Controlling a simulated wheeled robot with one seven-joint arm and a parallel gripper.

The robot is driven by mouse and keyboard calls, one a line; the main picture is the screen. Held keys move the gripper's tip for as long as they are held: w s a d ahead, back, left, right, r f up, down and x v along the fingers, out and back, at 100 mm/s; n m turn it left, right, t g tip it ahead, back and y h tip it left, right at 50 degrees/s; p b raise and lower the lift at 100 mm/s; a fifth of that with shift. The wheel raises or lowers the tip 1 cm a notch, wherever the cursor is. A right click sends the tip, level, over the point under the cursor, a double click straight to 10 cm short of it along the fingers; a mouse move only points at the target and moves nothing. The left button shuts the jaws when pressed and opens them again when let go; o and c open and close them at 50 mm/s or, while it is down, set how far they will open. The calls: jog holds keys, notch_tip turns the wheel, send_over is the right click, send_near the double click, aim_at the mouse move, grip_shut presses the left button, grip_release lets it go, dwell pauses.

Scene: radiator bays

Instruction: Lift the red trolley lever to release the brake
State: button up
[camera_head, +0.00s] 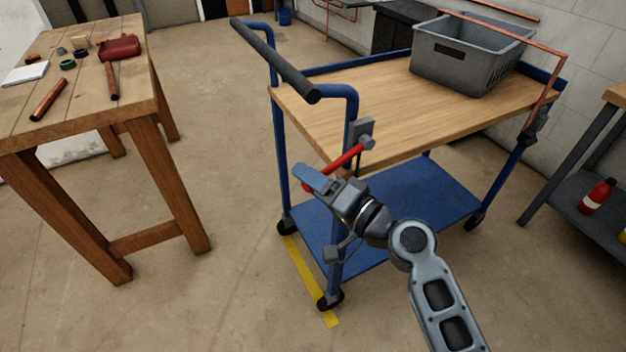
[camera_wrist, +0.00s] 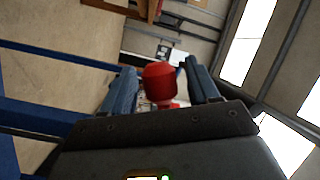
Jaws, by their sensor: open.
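The red lever (camera_head: 345,160) is mounted by a grey bracket on the near corner post of the blue trolley (camera_head: 400,165). It slopes down to the left from its pivot, and its lower part is partly hidden by my gripper. My gripper (camera_head: 312,180) is at the lever's lower end, in front of the trolley's near leg. In the wrist view the lever's round red knob (camera_wrist: 159,83) shows between the two blue fingers of my gripper (camera_wrist: 160,88), with a gap visible on each side. The fingers are open. I cannot tell whether either finger touches the lever.
A grey crate (camera_head: 465,52) and copper pipes (camera_head: 500,28) are on the trolley top. A wooden workbench (camera_head: 75,75) with tools stands left. A shelf with a red bottle (camera_head: 597,196) stands right. The floor between bench and trolley is clear, with a yellow strip (camera_head: 310,282) under the trolley.

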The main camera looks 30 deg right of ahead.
grip_shut()
dwell(0.5)
jog(key=shift+a+r+m, duration=0.2)
jog(key=shift+r+m, duration=0.25)
jog(key=shift+r, duration=0.05)
jog(key=shift+a+r+m, duration=0.2)
jog(key=shift+r+m, duration=0.25)
notch_tip(320, 180, up, 6)
jog(key=m+t, duration=0.1)
jog(key=m, duration=0.2)
jog(key=m+t, duration=0.1)
jog(key=m, duration=0.2)
jog(key=shift+r+t+h, duration=0.15)
jog(key=shift+t+h, duration=0.15)
jog(key=shift+t, duration=0.1)
jog(key=shift+d+r+m+t+h, duration=0.2)
jog(key=shift+r+m, duration=0.4)
jog(key=shift+m, duration=0.25)
jog(key=shift+d+r+m+t+h, duration=0.2)
jog(key=shift+r+m, duration=0.4)
jog(key=shift+m, duration=0.25)
grip_release()
jog(key=shift+r, duration=0.1)
